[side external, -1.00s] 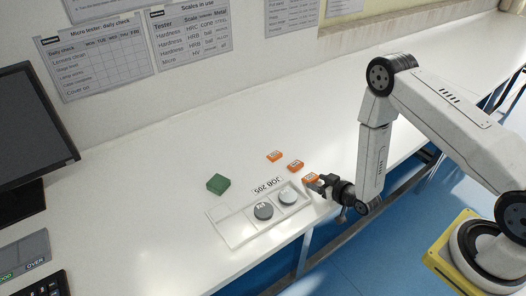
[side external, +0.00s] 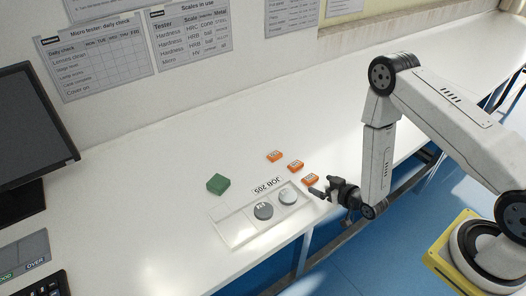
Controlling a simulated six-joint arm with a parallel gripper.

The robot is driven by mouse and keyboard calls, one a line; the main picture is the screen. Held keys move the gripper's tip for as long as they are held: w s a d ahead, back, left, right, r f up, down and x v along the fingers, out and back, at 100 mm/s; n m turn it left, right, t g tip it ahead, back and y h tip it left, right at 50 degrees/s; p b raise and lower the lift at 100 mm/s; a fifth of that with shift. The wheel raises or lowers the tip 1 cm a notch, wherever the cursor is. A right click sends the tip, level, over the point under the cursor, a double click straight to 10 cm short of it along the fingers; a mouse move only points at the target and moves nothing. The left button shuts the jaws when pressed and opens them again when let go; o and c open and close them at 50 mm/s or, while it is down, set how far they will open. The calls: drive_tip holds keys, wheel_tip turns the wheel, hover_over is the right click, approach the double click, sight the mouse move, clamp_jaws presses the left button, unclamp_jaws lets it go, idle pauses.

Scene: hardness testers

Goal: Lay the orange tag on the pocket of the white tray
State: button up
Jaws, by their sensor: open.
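Three orange tags lie on the white bench in a slanting row: one at the back (side external: 275,156), one in the middle (side external: 295,166) and one nearest my gripper (side external: 311,179). Each bears small print that I cannot read. The white tray (side external: 228,219) lies left of my gripper, near the front edge. Two grey discs sit in its pockets, a darker one (side external: 263,211) and a lighter one (side external: 288,197); its left part looks empty. My gripper (side external: 319,191) is open and empty, just in front of the nearest tag and right of the tray.
A green block (side external: 218,184) lies behind the tray. A "JOB 205" label (side external: 268,186) is on the bench along the tray's back side. A monitor (side external: 32,135) and a device (side external: 22,255) stand at the left. The bench behind the tags is clear.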

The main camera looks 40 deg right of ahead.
drive_tip(key=shift+v, duration=2.85)
drive_tip(key=shift+w+r, duration=0.1)
drive_tip(key=shift+w, duration=0.05)
drive_tip(key=shift+w+r+g, duration=0.3)
drive_tip(key=shift+w, duration=0.05)
drive_tip(key=w+r+g, duration=0.1)
drive_tip(key=r, duration=0.1)
drive_tip(key=w+r+g, duration=0.1)
drive_tip(key=r, duration=0.1)
drive_tip(key=shift+w+r+g, duration=0.1)
drive_tip(key=shift+w+g, duration=0.2)
drive_tip(key=s+a+r+g, duration=0.1)
drive_tip(key=s+r+g, duration=0.3)
drive_tip(key=r, duration=0.3)
drive_tip(key=s+a+r+g, duration=0.2)
drive_tip(key=s+r+g, duration=0.1)
drive_tip(key=s+r, duration=0.3)
wheel_tip(320, 180, up, 2)
drive_tip(key=shift+s+a+r+g, duration=0.2)
drive_tip(key=shift+s+a+g, duration=0.1)
drive_tip(key=shift+g, duration=0.1)
drive_tip(key=shift+w, duration=0.1)
